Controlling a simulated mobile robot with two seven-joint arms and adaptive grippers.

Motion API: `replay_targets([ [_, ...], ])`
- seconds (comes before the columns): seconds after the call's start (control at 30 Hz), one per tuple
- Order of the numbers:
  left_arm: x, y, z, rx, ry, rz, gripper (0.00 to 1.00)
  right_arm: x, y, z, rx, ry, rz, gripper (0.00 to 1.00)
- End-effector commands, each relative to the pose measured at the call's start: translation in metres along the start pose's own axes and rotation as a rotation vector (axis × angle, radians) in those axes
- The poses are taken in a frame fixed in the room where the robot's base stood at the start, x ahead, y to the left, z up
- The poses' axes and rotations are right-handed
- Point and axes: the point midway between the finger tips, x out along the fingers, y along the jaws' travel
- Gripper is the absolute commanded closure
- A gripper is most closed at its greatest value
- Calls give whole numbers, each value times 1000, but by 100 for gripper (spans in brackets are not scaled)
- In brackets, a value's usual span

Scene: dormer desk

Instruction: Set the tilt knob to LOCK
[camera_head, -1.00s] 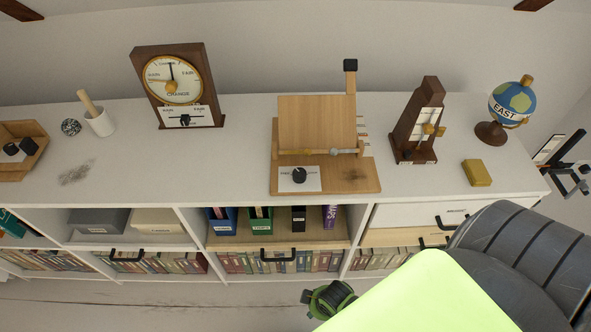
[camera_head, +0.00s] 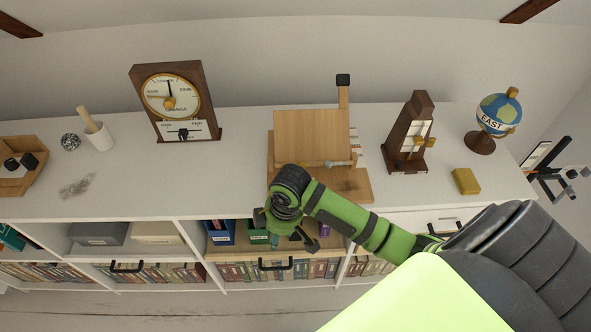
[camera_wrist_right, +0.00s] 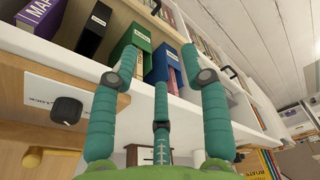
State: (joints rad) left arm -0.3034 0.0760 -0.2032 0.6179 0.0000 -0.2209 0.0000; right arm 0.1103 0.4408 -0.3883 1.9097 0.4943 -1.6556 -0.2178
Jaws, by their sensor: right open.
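The tilt knob (camera_wrist_right: 67,110) is black and sits on a white label plate (camera_wrist_right: 50,96) in the right wrist view, left of my fingers. The plate's lettering is too small to read, and I cannot tell which way the knob points. In the head view my right arm hides knob and plate at the front of the wooden tilting stand (camera_head: 312,138). My right gripper (camera_head: 288,228) is over the desk's front edge there. Its green fingers (camera_wrist_right: 161,85) are open and empty, apart from the knob. My left gripper is not in view.
On the white top (camera_head: 235,180) stand a barometer-like dial (camera_head: 170,100), a metronome-like wooden piece (camera_head: 408,135), a globe (camera_head: 497,115) and a yellow block (camera_head: 465,181).

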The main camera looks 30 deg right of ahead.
Motion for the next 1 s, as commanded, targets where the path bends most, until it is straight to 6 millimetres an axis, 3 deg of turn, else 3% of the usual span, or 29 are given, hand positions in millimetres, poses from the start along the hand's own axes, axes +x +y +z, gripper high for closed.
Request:
replay_targets([
  [0.03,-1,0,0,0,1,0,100,-8,25,-6,-30,-27,13,54],
  [0.2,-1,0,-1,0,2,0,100,-38,97,-10,-80,-120,7,54],
  [0.3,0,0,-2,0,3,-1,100,-57,127,-10,-77,-148,-1,54],
  [0.4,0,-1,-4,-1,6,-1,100,-70,145,-8,-68,-162,-7,54],
  [0.57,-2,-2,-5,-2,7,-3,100,-70,153,-6,-62,-168,-14,54],
  [1.0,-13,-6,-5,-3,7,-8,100,-12,152,4,-63,-167,-13,54],
])
